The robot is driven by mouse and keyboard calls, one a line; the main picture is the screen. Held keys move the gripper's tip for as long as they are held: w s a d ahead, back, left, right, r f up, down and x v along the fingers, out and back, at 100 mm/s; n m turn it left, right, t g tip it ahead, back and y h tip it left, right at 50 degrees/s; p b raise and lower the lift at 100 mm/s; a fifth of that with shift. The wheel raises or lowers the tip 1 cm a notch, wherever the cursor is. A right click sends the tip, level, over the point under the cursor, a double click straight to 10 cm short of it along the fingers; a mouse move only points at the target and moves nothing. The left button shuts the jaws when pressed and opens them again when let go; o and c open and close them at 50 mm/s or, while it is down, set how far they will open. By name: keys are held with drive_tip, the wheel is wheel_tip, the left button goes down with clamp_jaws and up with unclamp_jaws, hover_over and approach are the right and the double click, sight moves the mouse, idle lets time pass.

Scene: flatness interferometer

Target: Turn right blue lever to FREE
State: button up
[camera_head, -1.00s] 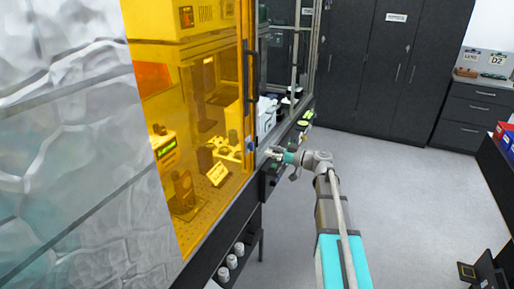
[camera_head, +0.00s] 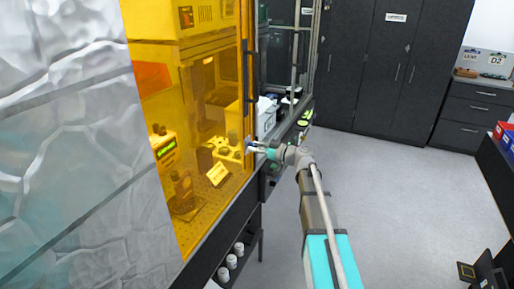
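A small blue lever (camera_head: 248,141) sits at the right edge of the amber enclosure, low on the frame near the vertical door handle. My gripper (camera_head: 254,147) is right beside it, its fingertips at or very near the lever. The fingers are too small and overlapped to show whether they are open or shut, or whether they touch the lever. The lever is partly covered by the fingertips. No FREE marking is readable.
The amber enclosure (camera_head: 225,95) with instruments inside stands on a dark bench. A vertical black handle (camera_head: 250,75) is just above the gripper. Dark cabinets (camera_head: 370,65) line the back.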

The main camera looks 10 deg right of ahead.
clamp_jaws()
drive_tip(key=shift+m, duration=0.5)
drive_tip(key=shift+w+d+f+m, duration=0.1)
drive_tip(key=shift+m, duration=4)
drive_tip(key=shift+w+f+m, duration=0.1)
drive_tip(key=shift+m, duration=4)
